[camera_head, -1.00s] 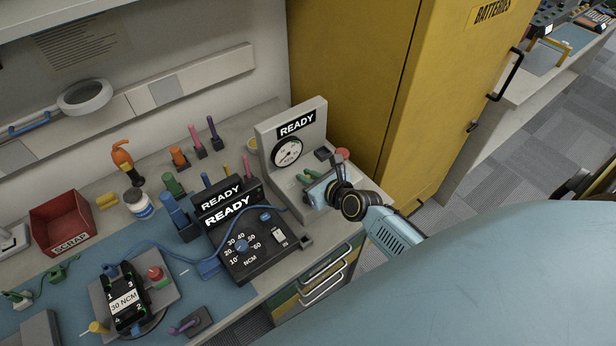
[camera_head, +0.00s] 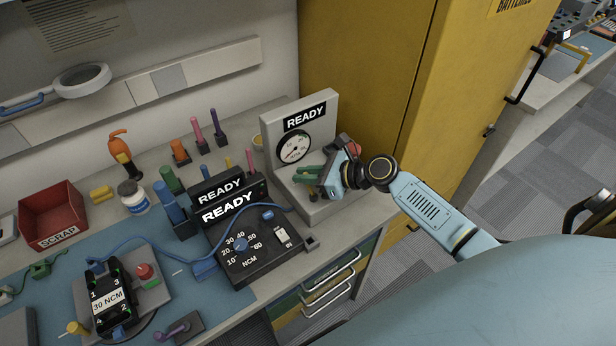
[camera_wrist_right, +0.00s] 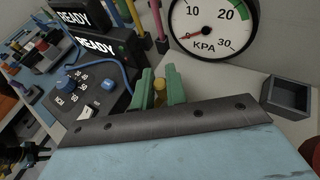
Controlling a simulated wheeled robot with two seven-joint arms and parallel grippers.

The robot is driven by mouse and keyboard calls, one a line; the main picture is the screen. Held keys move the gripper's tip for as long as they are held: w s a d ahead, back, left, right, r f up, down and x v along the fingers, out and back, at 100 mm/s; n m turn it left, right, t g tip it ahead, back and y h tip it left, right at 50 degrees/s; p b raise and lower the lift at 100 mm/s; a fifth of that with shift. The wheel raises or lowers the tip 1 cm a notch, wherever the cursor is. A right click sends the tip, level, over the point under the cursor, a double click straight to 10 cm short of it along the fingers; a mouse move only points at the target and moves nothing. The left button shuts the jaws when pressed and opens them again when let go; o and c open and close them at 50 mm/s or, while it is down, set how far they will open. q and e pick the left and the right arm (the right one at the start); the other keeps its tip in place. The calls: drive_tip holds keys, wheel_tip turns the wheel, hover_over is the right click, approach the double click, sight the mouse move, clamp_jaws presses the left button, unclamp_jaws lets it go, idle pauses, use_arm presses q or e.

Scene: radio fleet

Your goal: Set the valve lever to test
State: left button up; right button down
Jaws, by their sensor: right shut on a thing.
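The grey gauge stand (camera_head: 329,106) is at the right end of the bench, with a READY sign and a round KPA gauge (camera_head: 293,149). The gauge also shows in the right wrist view (camera_wrist_right: 212,22), its red needle at the low end. My right gripper (camera_head: 307,173) is over the stand's base, its green fingers pointing left. In the right wrist view the fingers (camera_wrist_right: 160,88) are closed around a small yellow knob (camera_wrist_right: 159,86), which I take to be the valve lever. The lever's position marks are hidden.
A black READY torque unit (camera_head: 262,259) with a dial stands left of the gauge stand. A small grey open box (camera_wrist_right: 288,95) is right of the fingers. A yellow cabinet (camera_head: 440,110) rises behind. A red scrap bin (camera_head: 55,213) is far left.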

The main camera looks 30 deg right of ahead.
idle(0.5)
drive_tip(key=c, duration=1.4)
unclamp_jaws()
drive_tip(key=shift+a, duration=0.1)
drive_tip(key=shift+c, duration=0.2)
drive_tip(key=v, duration=1.3)
drive_tip(key=shift+d+p, duration=0.25)
drive_tip(key=shift+p, duration=0.2)
drive_tip(key=shift+r, duration=0.1)
